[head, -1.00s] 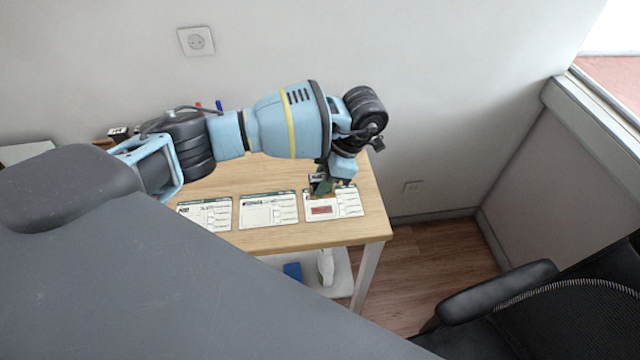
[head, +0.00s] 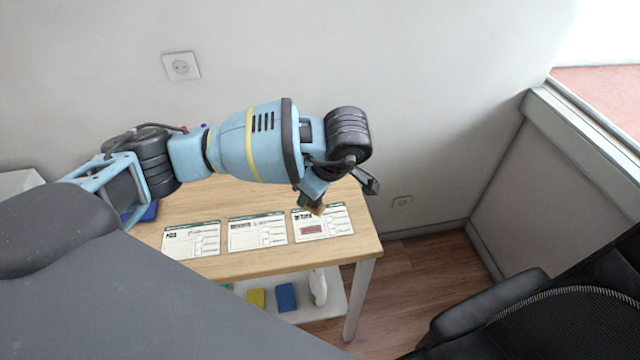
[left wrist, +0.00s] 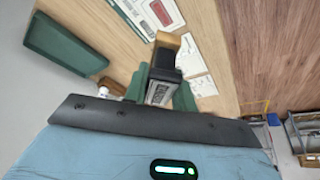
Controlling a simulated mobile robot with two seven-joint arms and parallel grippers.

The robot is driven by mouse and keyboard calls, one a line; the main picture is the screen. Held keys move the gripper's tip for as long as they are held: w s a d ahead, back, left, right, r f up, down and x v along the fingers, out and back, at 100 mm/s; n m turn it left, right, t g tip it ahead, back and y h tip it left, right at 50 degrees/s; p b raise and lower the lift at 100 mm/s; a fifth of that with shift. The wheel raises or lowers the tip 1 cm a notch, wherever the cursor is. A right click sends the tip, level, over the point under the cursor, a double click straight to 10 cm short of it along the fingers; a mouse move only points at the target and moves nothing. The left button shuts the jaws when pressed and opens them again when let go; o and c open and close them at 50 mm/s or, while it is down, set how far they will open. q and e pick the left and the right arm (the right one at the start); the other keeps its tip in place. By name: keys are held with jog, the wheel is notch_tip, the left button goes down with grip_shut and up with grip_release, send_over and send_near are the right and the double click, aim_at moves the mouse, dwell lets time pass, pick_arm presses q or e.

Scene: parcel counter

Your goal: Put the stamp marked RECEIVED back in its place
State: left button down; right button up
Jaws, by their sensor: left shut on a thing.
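My left gripper (head: 313,203) is above the back edge of the rightmost form on the table. In the left wrist view its green fingers (left wrist: 160,88) are shut on a stamp (left wrist: 161,92) with a wooden handle and a black body. The stamp's pale label has dark print too small to read surely. In the head view only a small brown part of the stamp (head: 318,210) shows below the gripper. The rightmost form (head: 338,221) bears a red stamped mark. The stamp's place cannot be made out; my left arm hides the table's back. My right gripper is not in view.
Two more forms, a middle one (head: 257,231) and a left one (head: 191,240), lie on the wooden table (head: 290,257). A lower shelf holds a white bottle (head: 318,287). A black chair (head: 560,310) stands right.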

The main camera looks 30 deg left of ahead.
pick_arm(q)
jog(key=s+r+m+t+h, duration=0.2)
jog(key=s+r+m, duration=0.1)
jog(key=m, duration=0.5)
jog(key=s+d+r+m+t+h, duration=0.1)
jog(key=s+r+m+h, duration=0.1)
jog(key=r+m, duration=0.3)
jog(key=s+m, duration=0.1)
jog(key=m, duration=0.2)
jog(key=shift+s+d+r+t+h, duration=0.2)
jog(key=shift+d+r+t+h, duration=0.1)
jog(key=shift+r+t, duration=0.1)
